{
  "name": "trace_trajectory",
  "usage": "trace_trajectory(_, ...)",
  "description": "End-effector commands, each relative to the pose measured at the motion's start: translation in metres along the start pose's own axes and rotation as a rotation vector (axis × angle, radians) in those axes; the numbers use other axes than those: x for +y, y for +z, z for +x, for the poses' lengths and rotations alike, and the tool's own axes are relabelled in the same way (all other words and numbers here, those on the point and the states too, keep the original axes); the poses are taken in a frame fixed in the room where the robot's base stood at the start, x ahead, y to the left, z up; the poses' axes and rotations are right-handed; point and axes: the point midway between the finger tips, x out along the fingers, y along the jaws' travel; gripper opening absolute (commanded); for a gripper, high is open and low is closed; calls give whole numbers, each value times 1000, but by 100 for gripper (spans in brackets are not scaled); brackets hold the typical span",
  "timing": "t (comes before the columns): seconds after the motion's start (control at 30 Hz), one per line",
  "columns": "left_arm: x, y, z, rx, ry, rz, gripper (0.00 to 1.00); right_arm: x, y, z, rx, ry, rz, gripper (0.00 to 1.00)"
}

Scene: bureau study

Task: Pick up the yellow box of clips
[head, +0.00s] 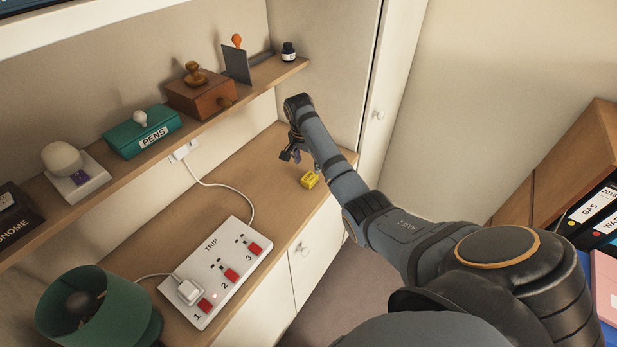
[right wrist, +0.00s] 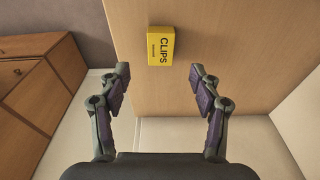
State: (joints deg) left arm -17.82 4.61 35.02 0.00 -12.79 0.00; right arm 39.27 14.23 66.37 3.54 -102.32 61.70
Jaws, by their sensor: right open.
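The yellow box of clips (head: 309,180) sits on the lower wooden desk top, near its front edge and towards its far right end. In the right wrist view the box (right wrist: 161,46) shows the word CLIPS and lies ahead of the fingertips, between their lines. My right gripper (head: 290,155) is above the desk, a little left of and beyond the box in the head view. My left gripper is not in view.
A white TRIP power strip (head: 215,270) with red switches and a green lamp (head: 95,310) stand on the desk (head: 180,210). A shelf (head: 135,155) above holds a green PENS box (head: 142,131) and a wooden box (head: 200,95). A cabinet wall closes the far end.

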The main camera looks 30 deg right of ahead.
Motion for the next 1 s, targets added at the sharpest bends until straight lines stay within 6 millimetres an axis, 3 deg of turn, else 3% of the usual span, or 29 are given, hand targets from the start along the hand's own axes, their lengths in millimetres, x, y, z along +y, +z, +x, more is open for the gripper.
trace_trajectory(0.17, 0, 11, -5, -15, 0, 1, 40, 0, 0, 20, 0, 0, 0, 64)
trace_trajectory(0.33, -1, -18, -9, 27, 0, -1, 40, 1, 0, 25, -1, 1, -1, 64)
trace_trajectory(0.47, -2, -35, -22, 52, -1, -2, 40, 4, 2, 45, -3, 4, -1, 64)
trace_trajectory(0.63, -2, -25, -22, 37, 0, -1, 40, 4, 2, 70, -1, 0, -1, 64)
trace_trajectory(0.87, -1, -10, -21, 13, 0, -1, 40, 4, 2, 74, 0, -2, -1, 64)
trace_trajectory(1.0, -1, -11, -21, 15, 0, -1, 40, 4, 2, 74, 0, -2, -1, 46)
